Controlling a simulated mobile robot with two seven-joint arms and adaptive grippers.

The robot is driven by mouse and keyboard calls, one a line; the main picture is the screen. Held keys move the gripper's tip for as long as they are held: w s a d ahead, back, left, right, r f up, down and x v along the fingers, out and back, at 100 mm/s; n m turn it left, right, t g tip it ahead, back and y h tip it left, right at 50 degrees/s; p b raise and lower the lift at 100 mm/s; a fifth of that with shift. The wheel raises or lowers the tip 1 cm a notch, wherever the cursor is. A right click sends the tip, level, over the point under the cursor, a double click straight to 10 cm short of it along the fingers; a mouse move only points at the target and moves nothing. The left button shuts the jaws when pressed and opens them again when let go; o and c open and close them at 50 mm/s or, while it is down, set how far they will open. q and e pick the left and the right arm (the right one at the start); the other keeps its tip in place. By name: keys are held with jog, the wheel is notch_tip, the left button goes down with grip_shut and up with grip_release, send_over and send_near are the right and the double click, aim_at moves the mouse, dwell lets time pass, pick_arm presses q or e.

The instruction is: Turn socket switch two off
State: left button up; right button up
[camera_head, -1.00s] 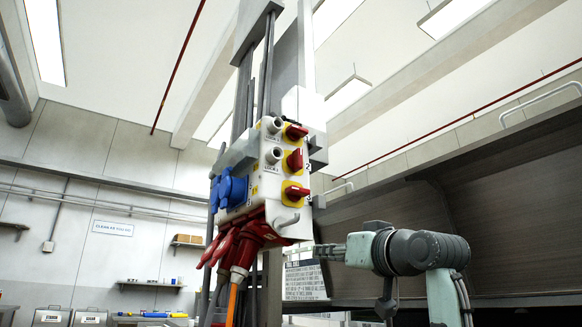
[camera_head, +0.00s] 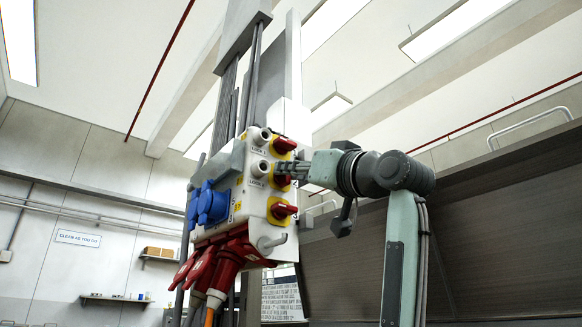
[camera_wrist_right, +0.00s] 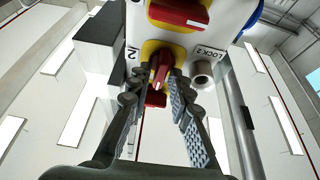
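The white socket box (camera_head: 257,218) hangs on a column and carries three red rotary switches on yellow plates. The top switch (camera_head: 284,145) and bottom switch (camera_head: 283,211) show clearly in the head view. The middle switch (camera_head: 284,181) is partly hidden behind my right gripper (camera_head: 282,167). In the right wrist view, the red handle of switch two (camera_wrist_right: 161,67), beside the labels "2" and "LOCK 2", lies between the fingertips of my right gripper (camera_wrist_right: 162,80). The fingers look apart, one on each side of the handle; firm contact cannot be made out. My left gripper is not in view.
Blue sockets (camera_head: 208,203) and red plugs with cables (camera_head: 220,265) sit on the box's left and underside. A dark panelled hood (camera_head: 470,235) fills the right side.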

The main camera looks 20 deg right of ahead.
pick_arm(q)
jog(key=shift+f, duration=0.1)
pick_arm(e)
jog(key=shift+w+a, duration=0.1)
jog(key=shift+w, duration=0.1)
jog(key=shift+c, duration=0.6)
grip_shut()
